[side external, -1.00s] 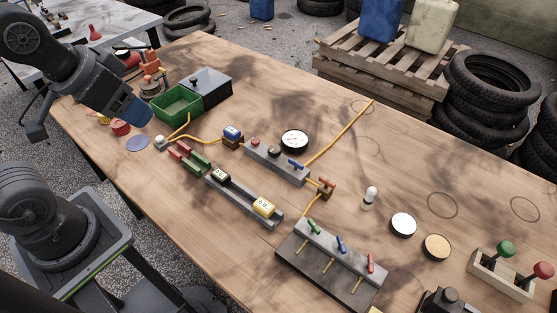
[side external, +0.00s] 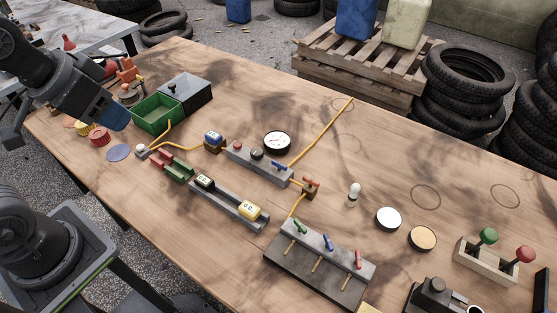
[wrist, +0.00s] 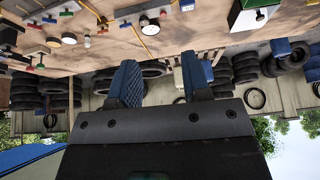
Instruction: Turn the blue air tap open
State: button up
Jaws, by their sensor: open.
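A grey manifold block (side external: 320,262) at the front centre of the table carries a row of three small taps: a green tap (side external: 299,225), a blue tap (side external: 327,241) and a red tap (side external: 358,259). Another blue lever (side external: 279,166) sits on a longer grey bar (side external: 258,160) behind it. I cannot tell from labels which blue one is the air tap. My gripper (side external: 108,112) is at the upper left, above the table's left end, far from both blue levers. In the wrist view my gripper (wrist: 160,85) has its blue fingers apart, with nothing between them.
A round gauge (side external: 277,141), a green bin (side external: 158,113) and a dark box (side external: 186,92) stand toward the back left. Yellow hoses run between the fittings. A rail with a yellow block (side external: 250,210) lies left of the manifold. Levers (side external: 487,262) stand at the right.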

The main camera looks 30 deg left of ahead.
jog(key=w+m, duration=0.1)
jog(key=w, duration=0.1)
jog(key=w+d+r+m+g, duration=0.1)
jog(key=w+m, duration=0.1)
jog(key=w+d+m, duration=0.1)
jog(key=w, duration=0.2)
jog(key=shift+w+d+r, duration=0.1)
jog(key=shift+d+r, duration=0.05)
jog(key=shift+r, duration=0.05)
jog(key=shift+c, duration=0.6)
jog(key=m+g, duration=0.4)
jog(key=m, duration=0.9)
send_over(279, 163)
notch_tip(279, 163, down, 14)
notch_tip(279, 163, down, 13)
jog(key=shift+r, duration=0.1)
grip_shut()
